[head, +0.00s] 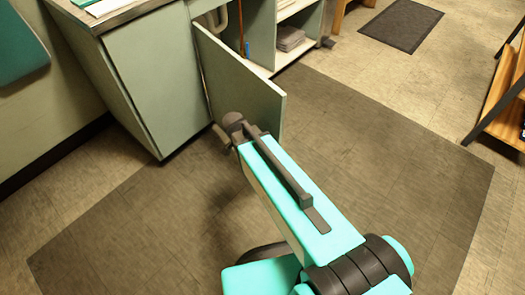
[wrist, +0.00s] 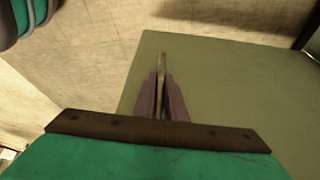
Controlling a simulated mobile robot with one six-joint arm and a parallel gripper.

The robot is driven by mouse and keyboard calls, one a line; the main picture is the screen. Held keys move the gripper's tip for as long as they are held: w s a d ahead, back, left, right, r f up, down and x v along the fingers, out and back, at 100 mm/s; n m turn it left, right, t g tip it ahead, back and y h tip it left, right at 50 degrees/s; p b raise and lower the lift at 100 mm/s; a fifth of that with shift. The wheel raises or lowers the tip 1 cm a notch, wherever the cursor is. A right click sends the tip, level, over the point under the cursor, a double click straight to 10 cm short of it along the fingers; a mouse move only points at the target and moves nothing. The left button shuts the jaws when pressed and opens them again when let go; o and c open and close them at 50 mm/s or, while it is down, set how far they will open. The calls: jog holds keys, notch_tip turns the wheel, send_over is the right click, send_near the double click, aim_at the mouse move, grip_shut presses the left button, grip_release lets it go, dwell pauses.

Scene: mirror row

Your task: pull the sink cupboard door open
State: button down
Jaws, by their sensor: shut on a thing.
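The sink cupboard door (head: 235,75), a flat grey-green panel, stands swung well out from the cupboard in the head view. In the wrist view, the door (wrist: 235,90) fills the middle and right. My gripper (wrist: 162,98) is shut there on a thin upright handle (wrist: 162,62), whose tip shows beyond the fingers.
A closed cabinet (head: 155,75) with a worktop stands left of the opening. Open shelves with folded cloths (head: 289,38) are to the right. A dark mat (head: 350,140) covers the floor around my arm, clear of objects. A wooden rack (head: 505,85) stands at the right edge.

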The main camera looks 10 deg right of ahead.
jog(key=c, duration=1.8)
grip_release()
jog(key=shift+w, duration=0.2)
jog(key=shift+c, duration=0.2)
jog(key=shift+d, duration=0.1)
jog(key=shift+s+r, duration=0.1)
jog(key=shift+r, duration=0.05)
jog(key=p+v, duration=0.2)
jog(key=v, duration=1.1)
jog(key=shift+r+p, duration=0.25)
jog(key=shift+p, duration=0.05)
